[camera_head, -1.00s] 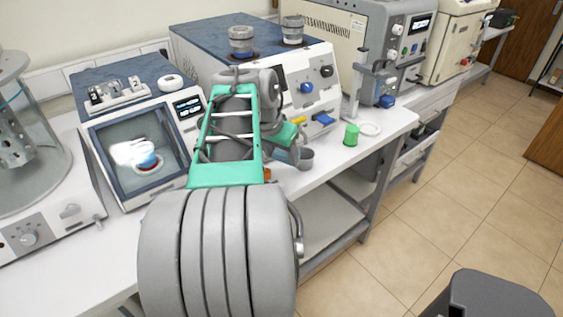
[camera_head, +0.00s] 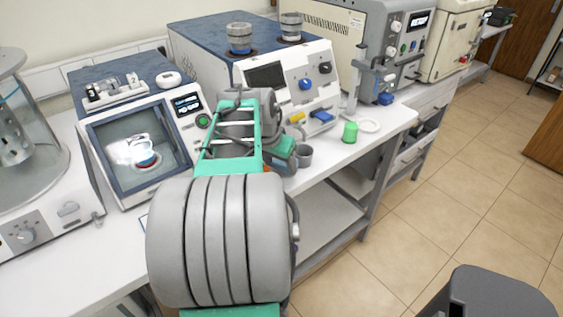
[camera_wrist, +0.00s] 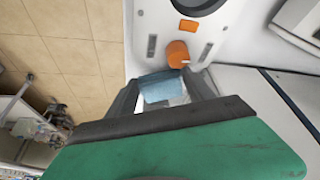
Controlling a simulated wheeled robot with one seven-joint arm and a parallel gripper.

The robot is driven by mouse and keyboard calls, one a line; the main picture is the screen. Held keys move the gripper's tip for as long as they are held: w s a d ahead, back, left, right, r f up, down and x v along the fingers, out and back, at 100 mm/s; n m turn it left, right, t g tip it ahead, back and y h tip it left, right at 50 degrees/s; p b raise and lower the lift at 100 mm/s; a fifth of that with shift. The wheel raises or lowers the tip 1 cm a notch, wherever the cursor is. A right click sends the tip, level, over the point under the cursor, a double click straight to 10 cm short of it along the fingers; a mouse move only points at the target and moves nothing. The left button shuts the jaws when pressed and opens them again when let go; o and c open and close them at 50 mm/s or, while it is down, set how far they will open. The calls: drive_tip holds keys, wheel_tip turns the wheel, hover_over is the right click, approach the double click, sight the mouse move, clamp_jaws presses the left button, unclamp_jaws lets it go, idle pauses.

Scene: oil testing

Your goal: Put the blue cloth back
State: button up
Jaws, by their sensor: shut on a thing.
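The blue cloth (camera_wrist: 162,88) is between the two fingers of my gripper (camera_wrist: 163,92) in the wrist view. My gripper is shut on it. Just beyond the cloth, an orange round part (camera_wrist: 178,53) stands on a white surface; I cannot tell whether the cloth touches anything there. In the head view my arm covers most of the area in front of the middle machine, and the cloth cannot be clearly made out.
The white machine (camera_head: 325,80) with knobs stands behind my arm. A glass-fronted machine (camera_head: 140,145) stands to the left. Tiled floor is open at right.

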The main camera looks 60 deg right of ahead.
drive_tip(key=o, duration=1.3)
drive_tip(key=shift+s+a+f, duration=0.1)
drive_tip(key=shift+f, duration=0.1)
